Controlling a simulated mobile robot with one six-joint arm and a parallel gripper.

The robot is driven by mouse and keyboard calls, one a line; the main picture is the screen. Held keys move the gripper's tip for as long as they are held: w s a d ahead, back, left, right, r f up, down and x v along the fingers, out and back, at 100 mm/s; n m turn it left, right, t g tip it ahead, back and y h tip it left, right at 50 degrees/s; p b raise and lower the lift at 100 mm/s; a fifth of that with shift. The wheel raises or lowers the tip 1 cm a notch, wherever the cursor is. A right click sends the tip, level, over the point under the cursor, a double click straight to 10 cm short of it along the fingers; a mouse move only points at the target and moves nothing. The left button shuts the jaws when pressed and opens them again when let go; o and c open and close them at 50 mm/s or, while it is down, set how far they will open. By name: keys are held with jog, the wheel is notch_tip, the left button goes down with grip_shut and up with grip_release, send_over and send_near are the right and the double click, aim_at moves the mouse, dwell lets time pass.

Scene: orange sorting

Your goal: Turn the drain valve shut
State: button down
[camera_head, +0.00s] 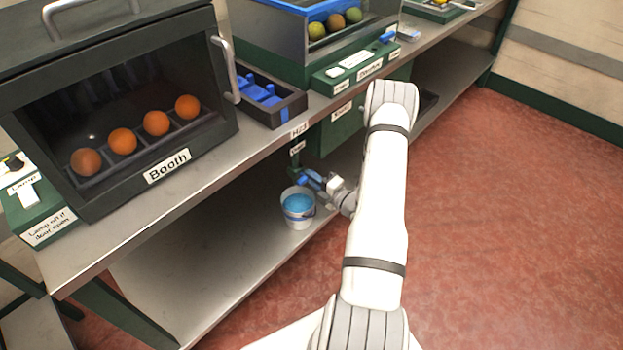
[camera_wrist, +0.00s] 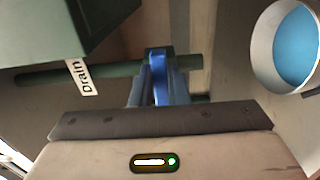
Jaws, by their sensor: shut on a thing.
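The drain valve's blue handle (camera_wrist: 158,82) shows in the wrist view at a green pipe (camera_wrist: 105,70). My gripper (camera_wrist: 160,90) is shut on this handle, one finger on each side. In the head view my gripper (camera_head: 318,182) is under the bench at the valve, reaching in from the right. There the blue of the handle and the fingers blends, so the handle's angle is hard to tell. A white "Drain" label (camera_wrist: 82,77) hangs on the pipe; it also shows in the head view (camera_head: 297,149).
A white bucket (camera_head: 297,222) with blue liquid stands on the lower shelf (camera_head: 190,270), just below and left of my gripper. A green cabinet (camera_head: 341,128) is above the valve. The booth (camera_head: 168,166) with oranges stands on the bench. Red floor lies open at right.

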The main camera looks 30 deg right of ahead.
jog(key=c, duration=1.4)
grip_release()
jog(key=v, duration=0.7)
jog(key=shift+s+p, duration=0.35)
jog(key=shift+s, duration=0.05)
jog(key=shift+d, duration=0.1)
